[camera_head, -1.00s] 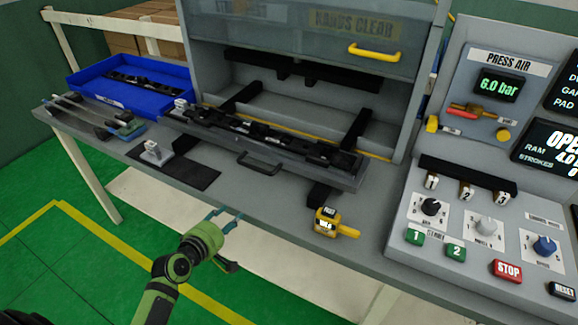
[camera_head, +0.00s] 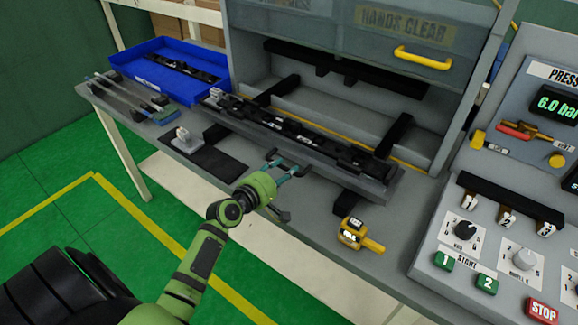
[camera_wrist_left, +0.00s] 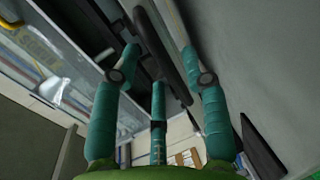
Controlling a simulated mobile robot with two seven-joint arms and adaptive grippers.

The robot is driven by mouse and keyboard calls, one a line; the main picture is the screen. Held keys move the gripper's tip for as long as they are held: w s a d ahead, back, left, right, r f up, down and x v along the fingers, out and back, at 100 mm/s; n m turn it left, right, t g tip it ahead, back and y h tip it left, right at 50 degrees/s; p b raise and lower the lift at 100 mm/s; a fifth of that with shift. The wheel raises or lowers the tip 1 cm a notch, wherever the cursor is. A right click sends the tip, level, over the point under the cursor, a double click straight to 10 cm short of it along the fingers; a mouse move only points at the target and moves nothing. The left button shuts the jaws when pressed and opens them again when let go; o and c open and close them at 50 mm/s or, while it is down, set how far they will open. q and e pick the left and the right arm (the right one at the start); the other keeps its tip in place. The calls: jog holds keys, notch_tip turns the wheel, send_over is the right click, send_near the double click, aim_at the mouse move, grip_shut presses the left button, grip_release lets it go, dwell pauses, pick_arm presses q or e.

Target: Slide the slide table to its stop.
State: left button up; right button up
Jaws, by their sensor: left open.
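The slide table (camera_head: 368,186) is a long grey tray carrying a black trim strip. It sits at the front of the press opening, with its near edge out over the bench. Its black handle is mostly hidden by my left gripper (camera_head: 284,165) in the head view. In the left wrist view the handle (camera_wrist_left: 163,48) is a dark bar running between the spread teal fingers of my left gripper (camera_wrist_left: 160,62). The fingers are open, and I cannot tell whether they touch the bar. My right gripper is not in view.
A yellow device (camera_head: 354,234) stands on the bench to the right. A black mat (camera_head: 215,168) with a small block and a blue bin (camera_head: 165,78) are on the left. The control panel (camera_head: 500,255) is at the right. The yellow-handled guard (camera_head: 400,30) is raised above the opening.

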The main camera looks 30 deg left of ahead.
pick_arm(q)
jog(key=shift+x, duration=0.75)
jog(key=shift+w+f, duration=0.15)
jog(key=shift+w, duration=0.4)
grip_shut()
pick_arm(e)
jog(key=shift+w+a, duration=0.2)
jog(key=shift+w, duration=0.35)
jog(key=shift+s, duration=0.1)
